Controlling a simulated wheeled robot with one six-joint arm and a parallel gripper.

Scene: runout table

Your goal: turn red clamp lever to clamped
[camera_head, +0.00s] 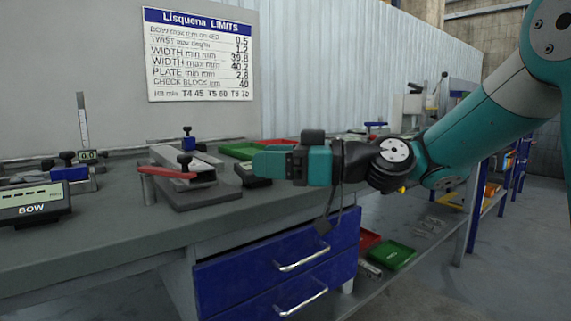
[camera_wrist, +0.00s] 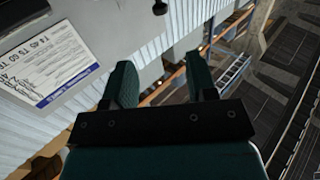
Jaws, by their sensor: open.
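The red clamp lever (camera_head: 166,172) sits on a grey clamp fixture (camera_head: 207,195) on the table, left of centre in the head view. It points left, with its free end over a small grey post (camera_head: 148,188). A dark knob (camera_head: 185,162) stands at its right part. My gripper (camera_head: 258,163) is to the right of the fixture, pointing left, apart from the lever. In the wrist view my gripper (camera_wrist: 160,85) shows two green fingers spread apart with nothing between them. The lever is not in the wrist view.
A BOW display (camera_head: 35,205) and a gauge with blue parts (camera_head: 68,172) stand at the left. Green tray (camera_head: 240,150) lies behind my gripper. A limits sign (camera_head: 200,55) hangs on the wall. Blue drawers (camera_head: 275,268) are below the table (camera_head: 110,235), whose front is clear.

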